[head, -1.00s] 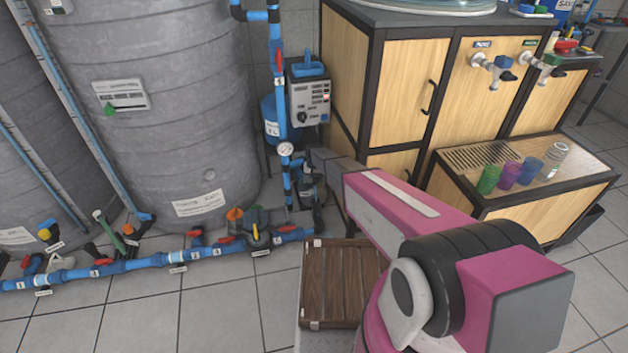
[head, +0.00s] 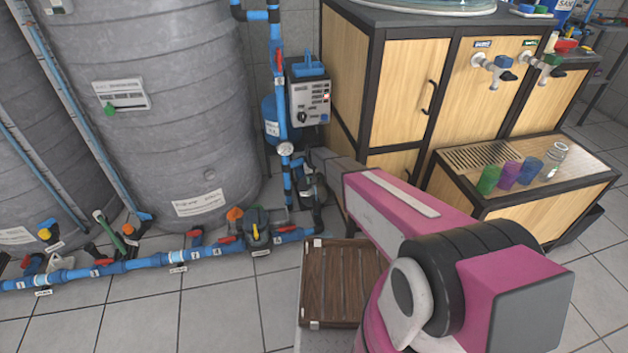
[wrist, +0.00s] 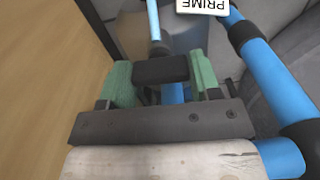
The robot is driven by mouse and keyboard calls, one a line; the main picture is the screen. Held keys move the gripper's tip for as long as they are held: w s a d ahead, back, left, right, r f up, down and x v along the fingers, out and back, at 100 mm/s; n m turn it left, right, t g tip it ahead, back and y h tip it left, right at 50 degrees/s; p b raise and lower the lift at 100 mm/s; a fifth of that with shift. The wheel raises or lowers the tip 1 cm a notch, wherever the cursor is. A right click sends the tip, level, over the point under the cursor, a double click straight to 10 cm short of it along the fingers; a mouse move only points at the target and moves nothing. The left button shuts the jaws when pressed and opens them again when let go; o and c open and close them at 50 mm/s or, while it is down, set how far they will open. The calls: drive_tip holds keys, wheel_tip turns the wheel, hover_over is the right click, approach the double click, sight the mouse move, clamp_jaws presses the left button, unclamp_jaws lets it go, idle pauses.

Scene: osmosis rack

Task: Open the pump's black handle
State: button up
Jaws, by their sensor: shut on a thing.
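In the wrist view my gripper (wrist: 163,84) has its two green fingers closed on the sides of the pump's black handle (wrist: 160,69). The handle sits crosswise over a blue pipe (wrist: 173,94). In the head view the pump area (head: 308,185) is low beside the blue vertical pipe (head: 286,160). My arm reaches there from the right and hides most of the pump, the handle and the gripper.
A white PRIME tag (wrist: 202,6) and a thick blue pipe (wrist: 272,75) lie close on the right of the wrist view. A wooden cabinet (head: 404,85) stands right of the pump. A large grey tank (head: 160,100) stands left. A brown slatted mat (head: 340,285) lies in front.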

drive_tip(key=n, duration=0.6)
drive_tip(key=shift+n, duration=0.4)
idle(0.3)
drive_tip(key=o, duration=0.9)
drive_tip(key=shift+r, duration=0.1)
wheel_tip(320, 180, up, 11)
drive_tip(key=shift+f, duration=0.15)
